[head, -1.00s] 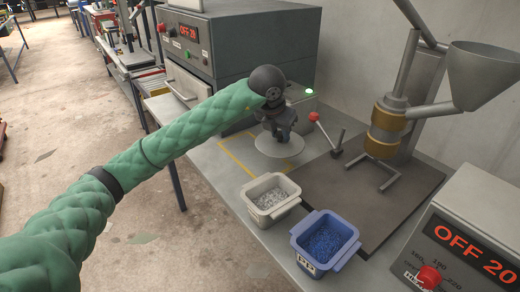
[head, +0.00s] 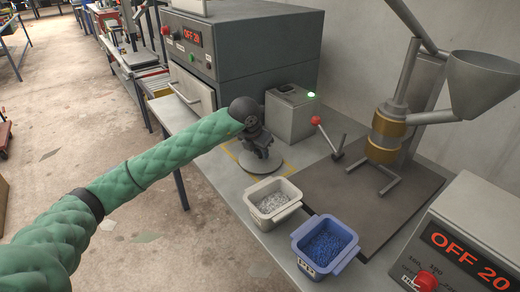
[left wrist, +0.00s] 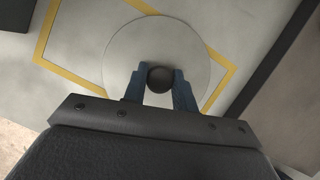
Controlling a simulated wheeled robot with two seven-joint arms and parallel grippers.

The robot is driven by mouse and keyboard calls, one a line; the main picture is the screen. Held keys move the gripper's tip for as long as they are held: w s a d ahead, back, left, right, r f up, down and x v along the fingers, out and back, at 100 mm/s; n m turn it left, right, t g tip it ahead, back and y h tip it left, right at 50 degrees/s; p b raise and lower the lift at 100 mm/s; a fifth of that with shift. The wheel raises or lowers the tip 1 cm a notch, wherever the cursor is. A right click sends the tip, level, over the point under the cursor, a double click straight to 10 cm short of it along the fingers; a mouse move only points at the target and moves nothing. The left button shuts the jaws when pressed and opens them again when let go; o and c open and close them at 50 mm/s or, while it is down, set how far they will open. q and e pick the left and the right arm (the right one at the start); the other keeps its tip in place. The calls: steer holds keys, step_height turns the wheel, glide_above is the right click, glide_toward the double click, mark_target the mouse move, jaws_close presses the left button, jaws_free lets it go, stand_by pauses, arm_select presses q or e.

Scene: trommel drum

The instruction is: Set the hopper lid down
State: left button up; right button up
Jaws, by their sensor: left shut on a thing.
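The hopper lid is a pale grey disc (head: 256,168) with a dark round knob, seen below my left gripper in the head view. My left gripper (head: 263,157) points down and is shut on the knob. In the left wrist view the knob (left wrist: 160,79) sits between the two fingers, with the disc (left wrist: 122,50) spread flat around it. The disc lies over the yellow outlined square (left wrist: 45,38) on the bench and overlaps its lines. I cannot tell whether the disc touches the bench. The grey funnel hopper (head: 487,80) is at the right. My right gripper is not in view.
A pale bin of clear pellets (head: 289,212) and a blue bin (head: 345,261) stand in front of the lid. A small grey box (head: 290,120) with a green light stands behind it. A red-knobbed lever (head: 316,121) is to the right.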

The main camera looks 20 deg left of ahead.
arm_select(q)
steer(key=shift+f, duration=0.1)
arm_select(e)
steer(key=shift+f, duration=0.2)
arm_select(q)
steer(key=o, duration=1.1)
steer(key=shift+c, duration=0.2)
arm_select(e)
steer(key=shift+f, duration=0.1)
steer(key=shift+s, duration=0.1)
arm_select(q)
steer(key=shift+s+r, duration=0.1)
steer(key=shift+r, duration=0.35)
steer(key=b+v, duration=0.1)
steer(key=v, duration=1)
steer(key=shift+b, duration=0.3)
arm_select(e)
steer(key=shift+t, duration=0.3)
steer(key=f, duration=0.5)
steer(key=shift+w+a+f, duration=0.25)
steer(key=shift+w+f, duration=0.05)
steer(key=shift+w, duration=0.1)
arm_select(q)
steer(key=shift+s, duration=0.1)
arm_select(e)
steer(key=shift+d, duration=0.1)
